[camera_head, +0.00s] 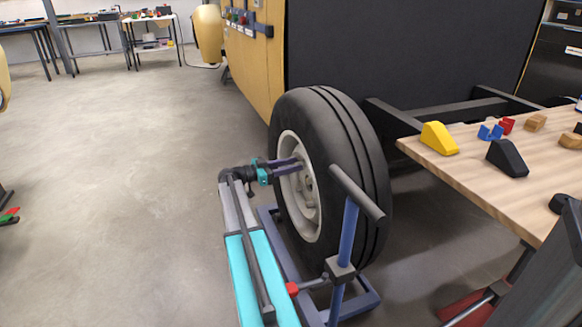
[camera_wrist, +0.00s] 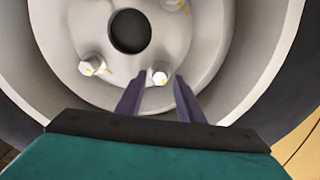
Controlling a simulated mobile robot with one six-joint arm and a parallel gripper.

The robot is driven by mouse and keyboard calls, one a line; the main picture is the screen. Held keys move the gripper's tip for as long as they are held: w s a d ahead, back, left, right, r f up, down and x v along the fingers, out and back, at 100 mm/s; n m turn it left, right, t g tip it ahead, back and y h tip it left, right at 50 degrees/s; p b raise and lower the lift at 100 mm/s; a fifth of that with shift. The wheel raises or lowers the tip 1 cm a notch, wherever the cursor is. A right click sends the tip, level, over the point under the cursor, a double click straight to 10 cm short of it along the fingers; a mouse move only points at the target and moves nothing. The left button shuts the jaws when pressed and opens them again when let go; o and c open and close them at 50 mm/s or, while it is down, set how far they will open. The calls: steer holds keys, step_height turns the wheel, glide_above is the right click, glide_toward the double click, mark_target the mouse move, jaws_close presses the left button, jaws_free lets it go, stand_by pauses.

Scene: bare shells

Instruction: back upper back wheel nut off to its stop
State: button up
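The wheel's black tyre (camera_head: 357,150) stands upright with a pale rim (camera_head: 293,208). The wrist view shows the rim's hub with a dark centre hole (camera_wrist: 130,31) and bright hex nuts around it. One nut (camera_wrist: 160,77) sits between my gripper's fingertips (camera_wrist: 160,80). A second nut (camera_wrist: 92,65) is to its left, and another (camera_wrist: 174,4) is at the top edge. My gripper (camera_head: 297,165) reaches into the rim from the left in the head view. Its two purple fingers are apart, with gaps beside the nut; contact is not visible.
A blue stand with a grey bar (camera_head: 356,193) is close by the tyre's near side. A wooden table (camera_head: 480,185) at right bears a yellow wedge (camera_head: 438,138), a black wedge (camera_head: 507,157) and small blocks. The yellow vehicle body (camera_head: 255,60) is behind. Open floor lies left.

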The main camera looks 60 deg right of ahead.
steer(key=c, duration=0.7)
steer(key=shift+a, duration=0.25)
jaws_close()
steer(key=shift+d, duration=0.25)
steer(key=shift+w+r+n+p, duration=0.1)
steer(key=shift+n+p, duration=0.3)
steer(key=n+p, duration=0.3)
steer(key=n, duration=0.1)
steer(key=shift+w+d+r+p, duration=0.1)
steer(key=shift+w+p, duration=0.05)
steer(key=shift+p, duration=0.2)
steer(key=shift+w+d+f+n+p, duration=0.1)
steer(key=shift+f+n+p, duration=0.1)
steer(key=shift+n+p, duration=3)
steer(key=shift+a+f+n+p, duration=0.1)
steer(key=shift+f+n+p, duration=0.05)
steer(key=shift+n+p, duration=2.95)
steer(key=shift+w+d+f+n+p, duration=0.1)
steer(key=shift+f+n+p, duration=0.1)
steer(key=shift+n+p, duration=3)
steer(key=shift+s+n+b, duration=0.1)
steer(key=shift+n+b, duration=0.4)
steer(key=shift+n, duration=0.1)
